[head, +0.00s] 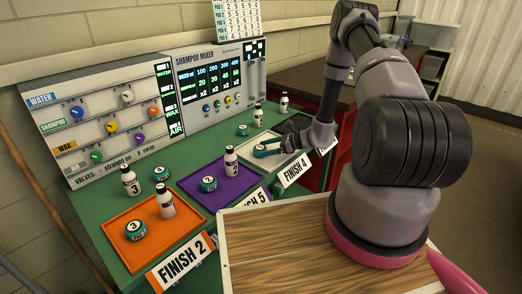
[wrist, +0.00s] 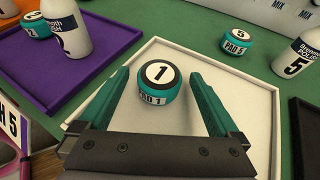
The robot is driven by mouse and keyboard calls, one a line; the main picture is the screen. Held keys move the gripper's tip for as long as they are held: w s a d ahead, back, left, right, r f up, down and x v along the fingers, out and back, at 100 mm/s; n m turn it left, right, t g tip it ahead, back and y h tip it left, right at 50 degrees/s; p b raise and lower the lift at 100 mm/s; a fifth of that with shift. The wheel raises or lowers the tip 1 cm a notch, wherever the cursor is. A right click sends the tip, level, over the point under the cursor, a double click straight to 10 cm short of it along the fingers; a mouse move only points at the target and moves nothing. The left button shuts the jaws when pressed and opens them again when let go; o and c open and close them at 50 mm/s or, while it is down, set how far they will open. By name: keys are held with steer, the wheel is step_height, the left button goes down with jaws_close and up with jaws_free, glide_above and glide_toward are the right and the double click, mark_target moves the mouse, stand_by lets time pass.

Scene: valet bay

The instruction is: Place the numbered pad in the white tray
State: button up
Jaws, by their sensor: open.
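The teal pad numbered 1 (wrist: 160,83), with a white top, sits upright in the white tray (wrist: 222,72), near its middle as seen in the wrist view. My gripper (wrist: 158,88) is open. Its two teal fingers reach down on either side of the pad, with a visible gap on each side. In the head view my gripper (head: 268,148) is low over the white tray (head: 284,160), behind the FINISH 4 sign. There, the pad is hard to tell from the teal fingers.
A purple tray (head: 232,192) with pad 2 and bottle 2 lies to the left. An orange tray (head: 125,258) holds a pad and a bottle. Pad 5 (wrist: 236,40) and bottle 5 (wrist: 296,58) stand behind the white tray. The mixer panel (head: 215,88) stands behind the bench.

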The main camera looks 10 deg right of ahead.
steer(key=v, duration=1)
steer(key=shift+s+d+r, duration=0.1)
steer(key=shift+d+r, duration=0.1)
steer(key=s+a+r+n+g+h, duration=0.1)
steer(key=s+a+r+n+g, duration=0.15)
steer(key=r, duration=0.55)
steer(key=s+a+r+n+g+h, duration=0.1)
steer(key=r+n, duration=0.3)
steer(key=r, duration=0.4)
steer(key=s+a+r+n+g+h, duration=0.15)
steer(key=r+n, duration=0.25)
steer(key=r, duration=0.4)
steer(key=s+r+n+t+h, duration=0.6)
steer(key=s+r+n, duration=0.2)
steer(key=s+r, duration=1.2)
steer(key=shift+d+r+n+h, duration=0.3)
steer(key=shift+d+n+h, duration=0.05)
steer(key=shift+d, duration=0.05)
